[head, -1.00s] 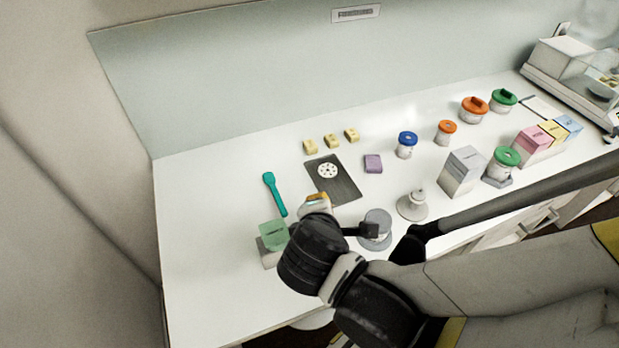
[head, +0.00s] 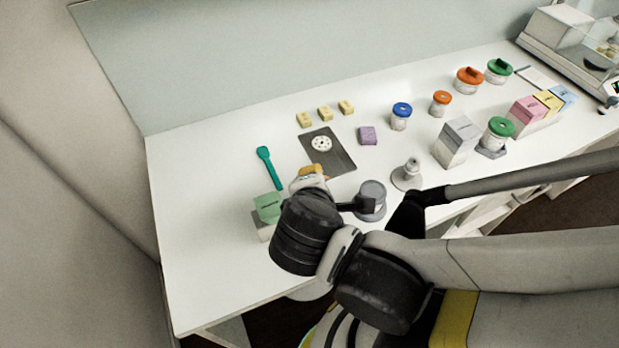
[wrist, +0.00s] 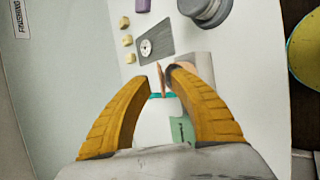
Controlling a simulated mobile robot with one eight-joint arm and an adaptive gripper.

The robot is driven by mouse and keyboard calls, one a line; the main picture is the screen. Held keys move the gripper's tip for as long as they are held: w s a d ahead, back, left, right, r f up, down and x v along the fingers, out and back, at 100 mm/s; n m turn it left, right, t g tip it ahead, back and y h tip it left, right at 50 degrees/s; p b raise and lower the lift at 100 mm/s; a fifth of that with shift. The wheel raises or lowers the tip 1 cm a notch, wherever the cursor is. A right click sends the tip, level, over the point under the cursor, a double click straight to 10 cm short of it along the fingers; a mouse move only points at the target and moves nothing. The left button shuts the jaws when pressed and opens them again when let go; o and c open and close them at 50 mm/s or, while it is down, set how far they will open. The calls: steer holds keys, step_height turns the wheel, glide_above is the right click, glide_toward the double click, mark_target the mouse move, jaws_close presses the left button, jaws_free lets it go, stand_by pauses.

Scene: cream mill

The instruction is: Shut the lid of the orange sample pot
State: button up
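Two pots with orange lids stand toward the back right of the bench in the head view: a small orange-lidded pot (head: 440,103) with a pale spot on its lid, and a wider orange-lidded pot (head: 469,79) with a dark raised piece on top. I cannot tell whether either lid is fully down. My gripper (head: 312,170) is far to their left, over the bench near the dark plate, and my wrist partly hides it. Neither orange pot shows there.
The dark plate (head: 340,160), teal spatula (head: 268,167), green box (head: 268,207), grey cylinder (head: 372,191) and pale stand (head: 406,174) surround my gripper. A blue-lidded pot (head: 401,117), purple block (head: 367,135) and grey box (head: 457,141) stand toward the right. The bench's left part is clear.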

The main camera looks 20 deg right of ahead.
steer(key=v, duration=0.9)
steer(key=shift+s+r, duration=0.1)
steer(key=shift+r, duration=0.05)
